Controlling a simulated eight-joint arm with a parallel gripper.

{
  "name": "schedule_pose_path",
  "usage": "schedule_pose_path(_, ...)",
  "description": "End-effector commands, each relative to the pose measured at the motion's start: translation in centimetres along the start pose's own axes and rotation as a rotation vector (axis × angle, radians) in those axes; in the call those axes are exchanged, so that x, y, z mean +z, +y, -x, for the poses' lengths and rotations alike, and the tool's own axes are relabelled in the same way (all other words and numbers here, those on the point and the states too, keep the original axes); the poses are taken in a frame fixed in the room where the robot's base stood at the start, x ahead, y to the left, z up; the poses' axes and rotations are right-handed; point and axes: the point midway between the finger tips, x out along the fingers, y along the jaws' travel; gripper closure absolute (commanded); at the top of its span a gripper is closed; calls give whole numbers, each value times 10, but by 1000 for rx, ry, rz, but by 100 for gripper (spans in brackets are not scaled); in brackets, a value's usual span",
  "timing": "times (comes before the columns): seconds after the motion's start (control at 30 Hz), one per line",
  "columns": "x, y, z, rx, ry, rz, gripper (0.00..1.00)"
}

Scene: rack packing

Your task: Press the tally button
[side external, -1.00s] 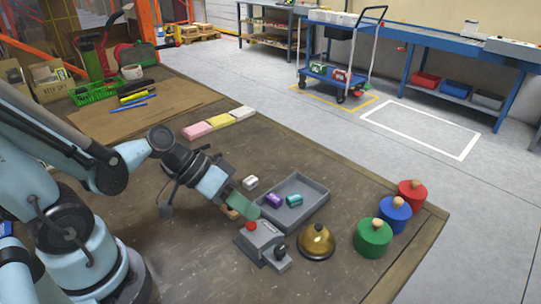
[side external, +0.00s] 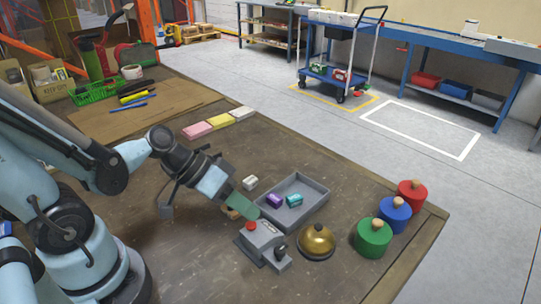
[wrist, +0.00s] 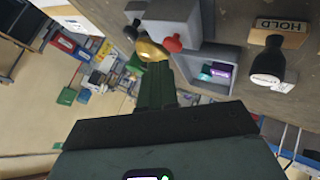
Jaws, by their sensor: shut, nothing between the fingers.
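The tally counter is a grey box (side external: 262,240) with a red button (side external: 251,225) on top, on the brown table. In the wrist view the red button (wrist: 172,43) shows just beyond my fingertips, on the grey body (wrist: 172,14). My gripper (side external: 254,212) has green fingers, shut and empty, pointing down and right. In the side view the fingertips are just above and behind the red button, with a small gap seeming to remain. In the wrist view the shut fingers (wrist: 155,72) run up toward the button. Exact contact cannot be told.
A brass bell (side external: 316,241) stands right of the counter. A grey tray (side external: 313,213) with purple and teal pieces lies behind it. Green (side external: 373,238), blue (side external: 395,213) and red (side external: 411,194) knobbed cylinders stand at right. A HOLD block (wrist: 280,26) is near my gripper.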

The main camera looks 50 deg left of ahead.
Motion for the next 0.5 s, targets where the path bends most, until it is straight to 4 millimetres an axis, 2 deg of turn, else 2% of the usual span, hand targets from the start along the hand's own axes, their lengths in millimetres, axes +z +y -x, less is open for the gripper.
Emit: schedule_pose_path(0.5, 4, -4, -6, 0, 0, 0, 100)
